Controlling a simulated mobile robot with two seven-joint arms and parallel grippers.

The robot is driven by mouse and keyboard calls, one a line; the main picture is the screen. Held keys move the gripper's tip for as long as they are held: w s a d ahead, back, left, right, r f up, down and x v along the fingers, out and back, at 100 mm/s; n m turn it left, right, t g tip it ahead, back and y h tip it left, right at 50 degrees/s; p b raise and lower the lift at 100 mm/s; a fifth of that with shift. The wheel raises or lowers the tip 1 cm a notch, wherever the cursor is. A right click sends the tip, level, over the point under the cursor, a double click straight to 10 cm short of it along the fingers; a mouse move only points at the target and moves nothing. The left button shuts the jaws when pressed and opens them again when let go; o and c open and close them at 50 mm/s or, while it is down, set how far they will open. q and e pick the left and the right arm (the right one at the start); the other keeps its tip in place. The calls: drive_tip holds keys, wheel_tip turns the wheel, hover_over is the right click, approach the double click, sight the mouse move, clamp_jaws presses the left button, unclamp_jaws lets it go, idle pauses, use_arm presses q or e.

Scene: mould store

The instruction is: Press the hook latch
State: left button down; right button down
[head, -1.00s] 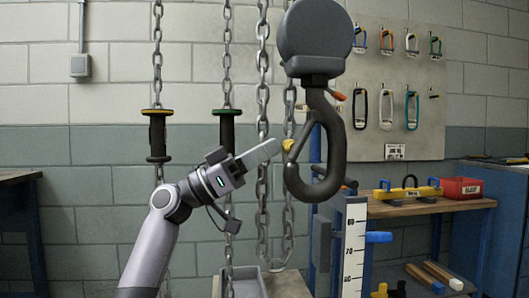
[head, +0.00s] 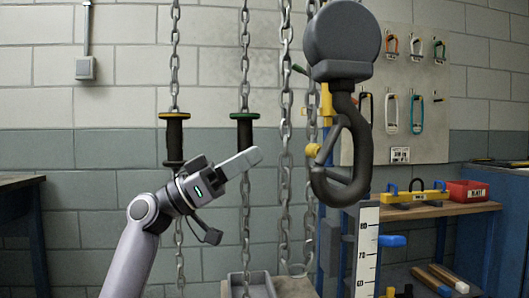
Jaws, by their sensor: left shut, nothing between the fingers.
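A large dark hook (head: 362,140) hangs from a round grey block (head: 341,38) right of centre in the head view. Its latch (head: 327,143) spans the hook's mouth on the left side and has a yellow knob (head: 313,150) on it. My left gripper (head: 256,156) is shut and empty, left of the knob and apart from it by a clear gap. Its fingers point right and slightly up, at about the knob's height in the picture. My right gripper is not in view.
Chains (head: 286,120) hang between my gripper and the hook in the picture. Two dark handles (head: 174,140) hang on chains to the left. A white ruler (head: 367,250) stands below the hook. A bench (head: 430,211) with a red box (head: 467,191) is at right.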

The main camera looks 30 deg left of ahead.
use_arm(q)
drive_tip(key=v, duration=0.5)
drive_tip(key=shift+s+a+f, duration=0.1)
drive_tip(key=shift+s+a, duration=0.2)
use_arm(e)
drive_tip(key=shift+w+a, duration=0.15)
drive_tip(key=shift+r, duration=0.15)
